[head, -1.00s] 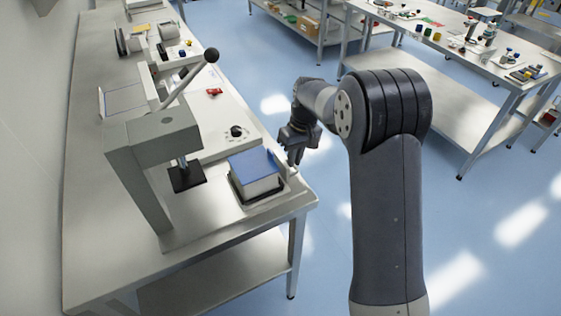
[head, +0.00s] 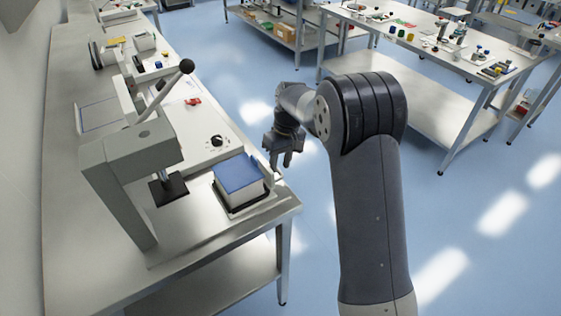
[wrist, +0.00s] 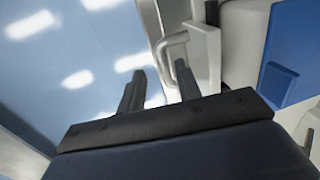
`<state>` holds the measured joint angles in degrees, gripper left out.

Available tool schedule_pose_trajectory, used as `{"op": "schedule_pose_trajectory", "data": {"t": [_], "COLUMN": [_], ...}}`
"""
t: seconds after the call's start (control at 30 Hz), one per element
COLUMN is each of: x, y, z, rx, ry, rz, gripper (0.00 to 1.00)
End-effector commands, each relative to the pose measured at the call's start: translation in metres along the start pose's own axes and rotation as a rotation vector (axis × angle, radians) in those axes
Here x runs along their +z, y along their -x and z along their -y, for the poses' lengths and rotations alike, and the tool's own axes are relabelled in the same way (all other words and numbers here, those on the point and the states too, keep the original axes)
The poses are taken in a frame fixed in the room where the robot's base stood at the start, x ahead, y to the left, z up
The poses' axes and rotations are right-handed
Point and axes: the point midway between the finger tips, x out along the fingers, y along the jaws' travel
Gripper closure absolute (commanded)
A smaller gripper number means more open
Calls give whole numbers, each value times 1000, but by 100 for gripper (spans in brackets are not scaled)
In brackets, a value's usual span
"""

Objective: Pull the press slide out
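The press (head: 130,165) is a grey frame with a black-knobbed lever, standing on the bench at left. Its slide (head: 258,207) lies at the bench's right edge, bearing a light block with a blue top (head: 238,172). An upright white end plate (head: 274,175) also shows in the wrist view (wrist: 205,55), with a pale bent handle (wrist: 170,42) on it. My gripper (head: 284,162) is beyond the bench edge, beside the end plate. In the wrist view its two fingers (wrist: 160,82) are apart and the handle bar runs close to the right finger. I cannot tell whether they touch.
The bench (head: 70,220) carries a black dial (head: 216,141), a small red item (head: 193,101) and more devices farther back. Another table (head: 420,60) with small objects stands at the back right. Blue floor lies free between the two.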

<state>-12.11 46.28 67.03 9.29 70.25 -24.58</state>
Motion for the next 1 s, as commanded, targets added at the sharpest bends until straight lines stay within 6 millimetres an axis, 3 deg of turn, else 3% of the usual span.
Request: {"op": "schedule_pose_trajectory", "data": {"t": [0.17, 0.63, 0.8, 1.0], "x": [0, -1, 0, 0], "y": [9, 94, 107, 108], "z": [0, -1, -1, -1], "rx": [0, 1, 1, 0], "ry": [0, -1, -1, -1], "rz": [-2, -3, -1, 0], "gripper": [67, 67, 67, 67]}}
